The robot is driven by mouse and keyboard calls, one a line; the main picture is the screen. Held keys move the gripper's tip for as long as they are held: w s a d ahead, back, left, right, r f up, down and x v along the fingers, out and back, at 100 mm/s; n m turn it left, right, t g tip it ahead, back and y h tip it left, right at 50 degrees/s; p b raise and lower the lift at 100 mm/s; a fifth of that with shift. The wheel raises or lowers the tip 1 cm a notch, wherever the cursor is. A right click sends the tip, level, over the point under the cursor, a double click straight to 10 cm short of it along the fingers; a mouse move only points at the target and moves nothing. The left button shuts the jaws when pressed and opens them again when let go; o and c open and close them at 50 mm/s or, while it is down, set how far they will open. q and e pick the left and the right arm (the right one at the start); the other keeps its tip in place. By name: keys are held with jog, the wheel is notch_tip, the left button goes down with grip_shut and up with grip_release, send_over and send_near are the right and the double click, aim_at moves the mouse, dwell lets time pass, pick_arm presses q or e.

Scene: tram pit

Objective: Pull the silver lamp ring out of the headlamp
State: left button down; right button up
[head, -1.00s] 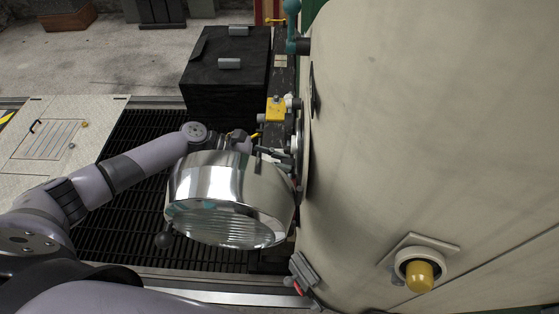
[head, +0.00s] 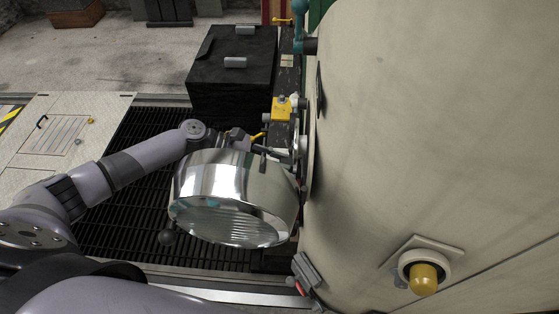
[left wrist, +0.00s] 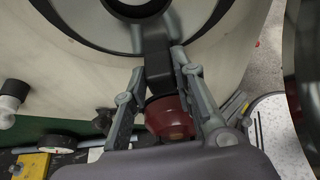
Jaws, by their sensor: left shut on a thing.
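The large silver headlamp (head: 232,180) stands out from the tram's front in the head view, its ribbed glass facing down toward me. I cannot tell a separate lamp ring from its polished shell. My left gripper (head: 264,150) is just behind the lamp, beside the tram face, partly hidden. In the left wrist view the gripper (left wrist: 160,78) is shut on a dark block-like handle (left wrist: 155,50). That handle meets a grey ring with a dark middle (left wrist: 138,8) on the tram face. A dark red rounded part (left wrist: 168,118) shows between the fingers. My right gripper is out of view.
The cream tram front (head: 440,130) fills the right side, with a yellow-tipped fitting (head: 424,279) low on it. A black box (head: 232,85) stands behind the gripper. A dark grating (head: 120,225) covers the pit. A pale plate (head: 65,140) lies at left.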

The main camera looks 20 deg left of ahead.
pick_arm(q)
jog(key=shift+s+a, duration=0.25)
jog(key=shift+a, duration=0.6)
dwell(0.3)
jog(key=shift+s+a, duration=0.25)
jog(key=shift+a, duration=0.55)
notch_tip(320, 180, up, 8)
jog(key=p, duration=0.8)
dwell(0.4)
dwell(0.3)
